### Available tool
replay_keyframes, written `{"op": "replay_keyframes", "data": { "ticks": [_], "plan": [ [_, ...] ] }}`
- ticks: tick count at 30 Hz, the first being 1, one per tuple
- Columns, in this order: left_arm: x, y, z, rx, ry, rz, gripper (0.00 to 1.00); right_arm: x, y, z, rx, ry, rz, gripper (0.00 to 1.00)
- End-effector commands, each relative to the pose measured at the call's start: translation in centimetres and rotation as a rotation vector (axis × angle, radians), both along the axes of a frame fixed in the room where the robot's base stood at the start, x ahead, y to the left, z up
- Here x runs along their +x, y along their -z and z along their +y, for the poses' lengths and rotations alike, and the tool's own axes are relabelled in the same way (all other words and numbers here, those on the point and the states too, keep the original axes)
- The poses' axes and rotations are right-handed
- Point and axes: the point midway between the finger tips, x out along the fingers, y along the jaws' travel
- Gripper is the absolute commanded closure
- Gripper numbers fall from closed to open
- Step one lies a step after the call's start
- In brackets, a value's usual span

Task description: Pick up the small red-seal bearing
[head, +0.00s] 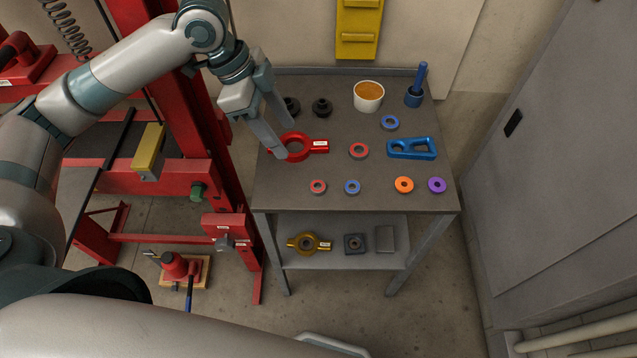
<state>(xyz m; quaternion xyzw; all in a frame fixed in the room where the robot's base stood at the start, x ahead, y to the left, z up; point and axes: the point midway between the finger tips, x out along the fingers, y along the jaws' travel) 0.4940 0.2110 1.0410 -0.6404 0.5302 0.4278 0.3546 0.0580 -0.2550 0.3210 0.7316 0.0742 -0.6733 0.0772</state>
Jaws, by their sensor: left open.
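The small red-seal bearing (318,186) lies flat near the front left of the grey table top. A slightly larger red-seal bearing (358,151) lies behind it and to the right. My left gripper (284,138) is open and empty, its fingers pointing down over the table's left side. One finger overlaps the ring of a red control arm (318,146) in the picture; I cannot tell whether they touch. The gripper is behind and to the left of the small bearing, apart from it. My right gripper is out of view.
Beside the small bearing lies a blue-seal bearing (352,187); orange (404,185) and purple (437,185) rings lie farther right. A blue arm (411,149), a cup (368,96) and black parts (322,107) stand behind. A red press frame (195,130) is left of the table (290,200).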

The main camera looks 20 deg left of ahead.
Motion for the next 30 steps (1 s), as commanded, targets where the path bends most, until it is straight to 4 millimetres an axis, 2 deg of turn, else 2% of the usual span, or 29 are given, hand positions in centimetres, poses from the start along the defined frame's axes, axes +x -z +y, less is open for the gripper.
{"op": "replay_keyframes", "data": {
  "ticks": [3,8,14,24,30],
  "plan": [
    [0.0,0.1,-0.1,0.000,0.000,0.000,0.47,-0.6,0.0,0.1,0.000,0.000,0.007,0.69],
    [0.0,1.0,-0.5,0.000,0.001,0.002,0.47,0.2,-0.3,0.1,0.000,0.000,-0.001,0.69],
    [0.2,3.7,-1.6,-0.001,0.000,0.005,0.47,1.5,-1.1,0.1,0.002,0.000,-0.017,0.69],
    [0.6,9.2,-3.8,-0.001,0.000,0.003,0.47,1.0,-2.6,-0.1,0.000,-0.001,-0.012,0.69],
    [0.8,11.0,-4.5,-0.001,-0.001,0.001,0.47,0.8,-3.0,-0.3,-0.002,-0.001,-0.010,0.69]
  ]
}}
